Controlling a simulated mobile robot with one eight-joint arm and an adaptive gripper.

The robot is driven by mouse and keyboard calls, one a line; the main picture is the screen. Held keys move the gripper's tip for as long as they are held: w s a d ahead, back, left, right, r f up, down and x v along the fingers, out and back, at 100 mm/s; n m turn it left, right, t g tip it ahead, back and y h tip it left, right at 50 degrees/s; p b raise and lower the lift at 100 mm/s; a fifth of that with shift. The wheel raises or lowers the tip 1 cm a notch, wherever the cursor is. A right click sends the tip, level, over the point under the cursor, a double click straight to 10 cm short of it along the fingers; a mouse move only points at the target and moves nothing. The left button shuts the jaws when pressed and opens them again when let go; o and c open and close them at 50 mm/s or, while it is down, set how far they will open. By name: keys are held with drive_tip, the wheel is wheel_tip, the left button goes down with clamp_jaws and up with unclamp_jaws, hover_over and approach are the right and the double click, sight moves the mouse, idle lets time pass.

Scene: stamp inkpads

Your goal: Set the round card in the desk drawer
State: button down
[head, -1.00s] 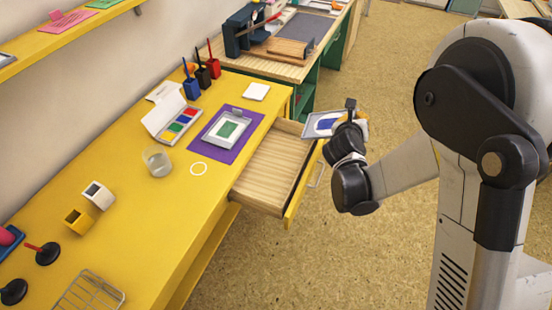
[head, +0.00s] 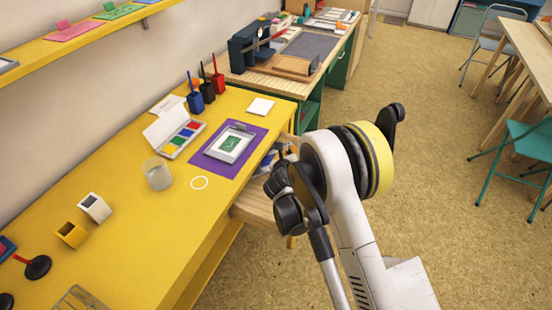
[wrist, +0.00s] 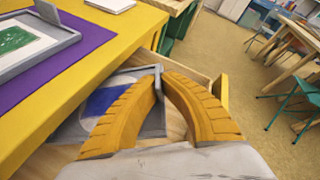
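The card, a grey-framed plate with a blue printed shape (wrist: 108,97), is in the wrist view below my fingers. A small grey upright tab stands at its edge. My gripper (wrist: 158,78) has its two yellow fingers closed together on this tab. The open desk drawer (head: 255,208) has a pale wooden inside and juts from the yellow desk; its yellow front (wrist: 222,88) shows in the wrist view. The card is over or inside the drawer; I cannot tell whether it touches the floor. My arm hides much of the drawer in the head view.
On the yellow desk (head: 130,235), a purple mat (head: 211,165) bears a grey frame with a green card (head: 231,144). A paint box (head: 183,137), glass cup (head: 157,174) and white pad (head: 261,106) stand around it. Teal chairs (head: 525,155) stand far right.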

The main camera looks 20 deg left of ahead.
sight(277, 153)
drive_tip(key=shift+a+f, duration=0.3)
drive_tip(key=shift+a, duration=0.3)
drive_tip(key=a+f+b, duration=0.1)
drive_tip(key=a, duration=0.1)
drive_tip(key=a+f+b, duration=0.1)
drive_tip(key=shift+w+a+f, duration=0.2)
drive_tip(key=shift+a+f, duration=0.15)
drive_tip(key=shift+f, duration=0.05)
drive_tip(key=shift+d+r, duration=0.1)
drive_tip(key=shift+r, duration=0.05)
drive_tip(key=c, duration=1.9)
unclamp_jaws()
drive_tip(key=shift+f, duration=0.2)
drive_tip(key=shift+r, duration=0.1)
